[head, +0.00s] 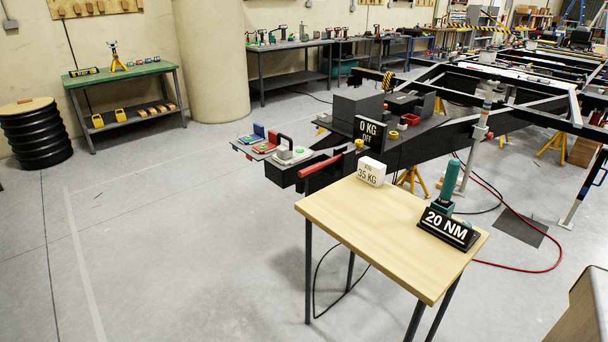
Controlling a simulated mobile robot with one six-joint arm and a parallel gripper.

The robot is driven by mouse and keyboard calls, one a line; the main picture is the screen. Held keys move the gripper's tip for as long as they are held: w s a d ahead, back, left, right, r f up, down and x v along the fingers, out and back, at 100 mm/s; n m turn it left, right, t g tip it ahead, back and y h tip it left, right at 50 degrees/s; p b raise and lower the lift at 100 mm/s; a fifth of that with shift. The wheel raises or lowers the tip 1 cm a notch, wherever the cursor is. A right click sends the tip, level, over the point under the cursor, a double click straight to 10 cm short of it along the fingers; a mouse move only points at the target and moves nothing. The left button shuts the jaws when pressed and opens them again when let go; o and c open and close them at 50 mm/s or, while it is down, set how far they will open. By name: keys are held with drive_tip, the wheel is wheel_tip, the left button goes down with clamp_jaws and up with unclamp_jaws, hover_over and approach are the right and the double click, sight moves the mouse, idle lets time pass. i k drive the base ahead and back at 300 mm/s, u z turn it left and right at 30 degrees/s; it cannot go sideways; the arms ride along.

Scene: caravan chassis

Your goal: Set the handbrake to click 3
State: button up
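A red-gripped lever (320,173), which looks like the handbrake, lies low and nearly flat, rising slightly to the right. It sits at the near front end of the dark chassis drawbar (430,142), just behind the wooden table. Its click position cannot be read from here. My gripper is not in view.
A wooden table (375,232) stands before the drawbar, bearing a white "35 KG" block (371,172), a "20 NM" display (447,228) and a green-handled tool (449,182). A "0 KG OFF" display (368,133) stands behind. The floor (190,250) on the left is clear.

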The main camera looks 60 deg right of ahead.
sight(307, 171)
drive_tip(key=z, duration=0.05)
drive_tip(key=i, duration=1)
drive_tip(key=u, duration=0.15)
drive_tip(key=k, duration=0.95)
drive_tip(key=z, duration=0.2)
drive_tip(key=i, duration=0.65)
drive_tip(key=u, duration=0.05)
